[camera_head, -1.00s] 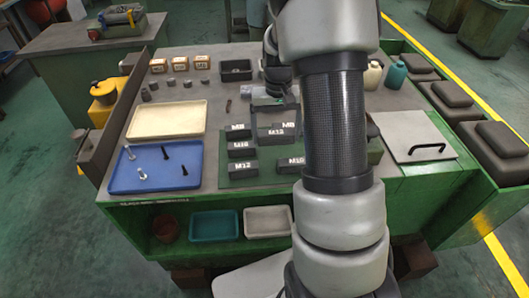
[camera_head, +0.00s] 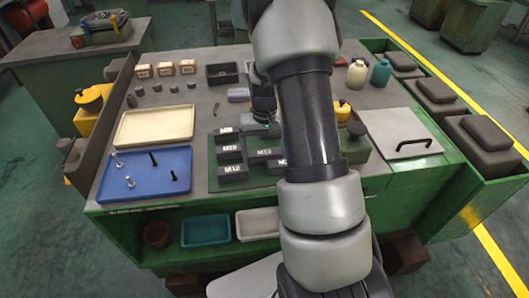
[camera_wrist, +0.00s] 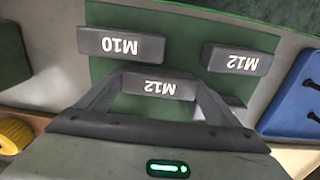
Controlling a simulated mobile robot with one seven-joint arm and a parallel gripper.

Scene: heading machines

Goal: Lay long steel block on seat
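A dark grey block marked M12 (camera_wrist: 158,86) sits between the fingertips of my gripper (camera_wrist: 158,84) in the wrist view, one finger at each end. The fingers look closed on its ends. In the head view this block (camera_head: 264,155) shows on or low over the green plate (camera_head: 207,183), beside the left column of blocks. I cannot tell whether it touches the plate. My gripper is partly hidden by my arm there. A block marked M10 (camera_wrist: 121,44) and another marked M12 (camera_wrist: 236,59) lie nearby on the plate. No seat is clearly distinguishable.
Left-column blocks M8 (camera_head: 227,135), M10 (camera_head: 230,153) and M12 (camera_head: 233,173) stand close by. A blue tray (camera_head: 145,190) with bolts and a cream tray (camera_head: 155,126) lie left. A grey panel with a handle (camera_head: 400,132) is right. My arm hides part of the bench.

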